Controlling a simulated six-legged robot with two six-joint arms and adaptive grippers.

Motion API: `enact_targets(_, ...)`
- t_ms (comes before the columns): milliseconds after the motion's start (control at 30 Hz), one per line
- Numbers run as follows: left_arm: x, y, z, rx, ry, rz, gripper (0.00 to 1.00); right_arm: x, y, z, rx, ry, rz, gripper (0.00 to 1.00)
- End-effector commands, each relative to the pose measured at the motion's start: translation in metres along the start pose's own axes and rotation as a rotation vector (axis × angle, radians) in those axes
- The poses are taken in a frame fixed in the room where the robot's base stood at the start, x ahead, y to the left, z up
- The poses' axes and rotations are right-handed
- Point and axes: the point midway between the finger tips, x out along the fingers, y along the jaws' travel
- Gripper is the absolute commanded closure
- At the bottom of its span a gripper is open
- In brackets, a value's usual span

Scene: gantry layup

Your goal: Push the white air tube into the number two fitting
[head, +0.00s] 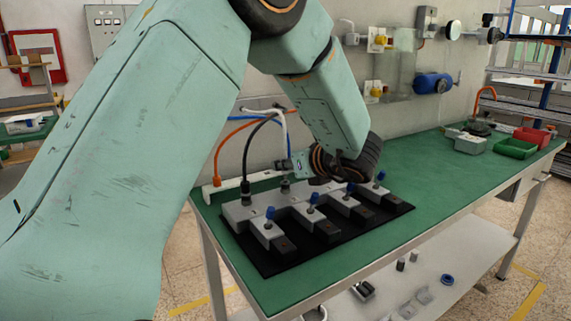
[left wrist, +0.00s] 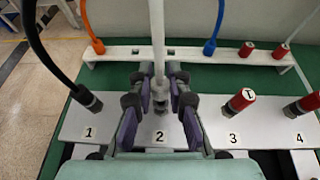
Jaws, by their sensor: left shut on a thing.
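The white air tube (left wrist: 157,40) comes down from the top of the left wrist view, its lower end over the number two fitting (left wrist: 160,103). Whether the end is inside the fitting or only touching it, I cannot tell. The tube also shows in the head view (head: 283,130). My left gripper (left wrist: 160,90) is shut on the tube, one finger on each side, above the "2" label. My right gripper is not in view.
A black tube (left wrist: 42,55) stands in fitting 1. Red caps sit on fitting 3 (left wrist: 240,101) and fitting 4 (left wrist: 303,104). A white rack (left wrist: 130,53) behind holds an orange tube (left wrist: 90,28), a blue tube (left wrist: 215,25) and red caps.

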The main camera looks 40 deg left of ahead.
Motion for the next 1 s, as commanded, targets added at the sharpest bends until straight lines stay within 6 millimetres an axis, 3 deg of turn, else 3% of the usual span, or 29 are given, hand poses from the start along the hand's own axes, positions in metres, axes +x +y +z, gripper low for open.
enact_targets(1000,0.0001,0.0000,-0.0007,-0.001,0.000,0.000,1.00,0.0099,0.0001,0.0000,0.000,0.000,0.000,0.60)
